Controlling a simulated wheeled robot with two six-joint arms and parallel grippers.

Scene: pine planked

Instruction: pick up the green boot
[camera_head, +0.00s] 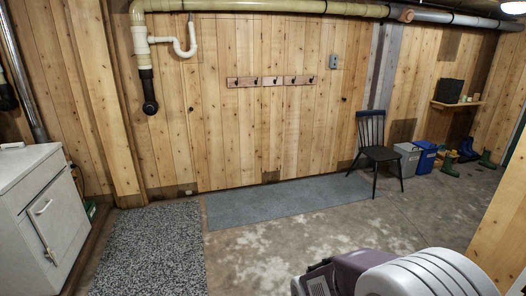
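A green boot (450,167) stands on the concrete floor at the far right, in front of a small cluster of footwear. A second green boot (487,160) stands a little to its right, near the wall. Both are small and far off in the head view, so fine detail is not clear. Neither of my grippers is in view.
A blue bin (426,158), a grey bin (407,160) and a dark chair (379,152) stand left of the boots. A purple and pale grey ridged object (425,275) fills the bottom right foreground. A wooden panel (500,220) edges the right. The middle floor is clear.

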